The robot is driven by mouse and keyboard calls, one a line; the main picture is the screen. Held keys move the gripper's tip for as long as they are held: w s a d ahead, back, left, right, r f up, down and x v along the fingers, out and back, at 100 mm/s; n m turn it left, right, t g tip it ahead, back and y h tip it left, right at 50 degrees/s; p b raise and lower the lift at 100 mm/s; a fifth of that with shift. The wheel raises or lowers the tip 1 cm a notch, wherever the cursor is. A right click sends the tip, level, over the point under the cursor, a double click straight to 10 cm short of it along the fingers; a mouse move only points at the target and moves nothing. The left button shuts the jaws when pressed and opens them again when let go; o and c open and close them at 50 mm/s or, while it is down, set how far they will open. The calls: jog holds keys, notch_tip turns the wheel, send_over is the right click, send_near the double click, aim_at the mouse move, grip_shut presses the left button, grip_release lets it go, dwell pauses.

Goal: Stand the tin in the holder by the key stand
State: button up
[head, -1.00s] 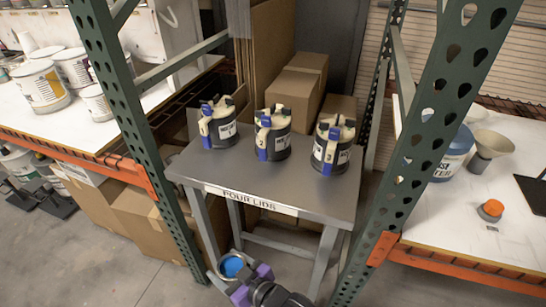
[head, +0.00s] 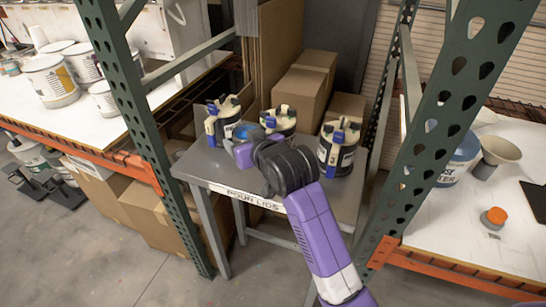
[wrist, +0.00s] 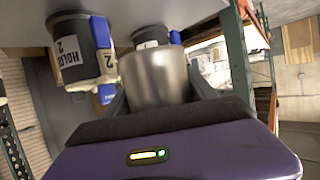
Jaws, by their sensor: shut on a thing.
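The tin (wrist: 157,80) is a plain metal cylinder in the middle of the wrist view, between the fingers of my gripper (wrist: 158,92). My gripper is shut on it. In the head view my gripper (head: 240,151) is over the grey table's front part, by the left and middle holders; I cannot clearly make out the tin there. The dark holders with blue and cream straps stand in a row: left (head: 229,109), middle (head: 285,120), right (head: 346,158). One labelled holder (wrist: 75,65) is large at the wrist view's left. I cannot identify a key stand.
The grey table (head: 207,168) carries a "POUR LIDS" label on its front edge. Green rack posts (head: 135,130) (head: 440,130) flank it. Cardboard boxes (head: 302,95) stand behind. White paint buckets (head: 50,80) are on the left shelf.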

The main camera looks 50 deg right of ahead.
jog(key=s+d+r+m+g+h, duration=0.15)
jog(key=s+d+r, duration=0.25)
jog(key=d+r, duration=0.55)
jog(key=shift+m+h, duration=0.45)
jog(key=shift+h, duration=0.1)
jog(key=f, duration=0.7)
jog(key=s+a+f, duration=0.1)
jog(key=f, duration=0.6)
jog(key=a+f+p, duration=0.1)
jog(key=f, duration=0.6)
jog(key=shift+s+a, duration=0.1)
jog(key=shift+s, duration=0.15)
jog(key=o, duration=1.7)
jog(key=shift+f, duration=0.15)
jog(key=shift+c, duration=0.2)
